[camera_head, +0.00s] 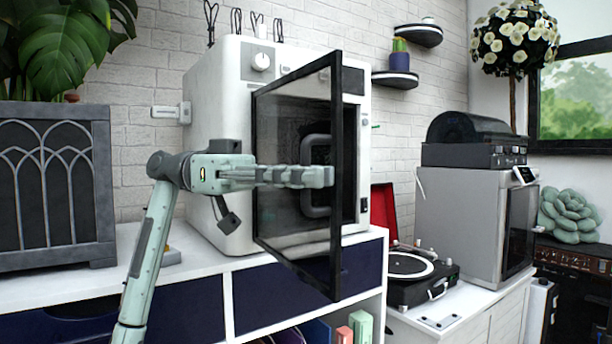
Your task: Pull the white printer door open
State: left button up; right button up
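The white printer (215,95) stands on the white cabinet against the brick wall. Its door (290,235), a dark-framed see-through panel, stands partly open. Its left edge is at the printer and its right edge is swung out towards me. A dark grey looped handle (317,206) is on the door near that free right edge. My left gripper (318,176) reaches in from the left across the door, with its fingers over the middle of the handle. They hide that part, and I cannot tell if they are closed on it. My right gripper is out of view.
The white cabinet top (55,292) lies below the door's lower corner. A dark planter (52,190) stands at left. A turntable (415,270) and a grey-white machine (465,225) stand at right. The door's free edge has open room before it.

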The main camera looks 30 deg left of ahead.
pick_arm(q)
jog(key=s+a, duration=0.1)
jog(key=a, duration=1.1)
jog(key=shift+s, duration=0.3)
jog(key=shift+s, duration=0.1)
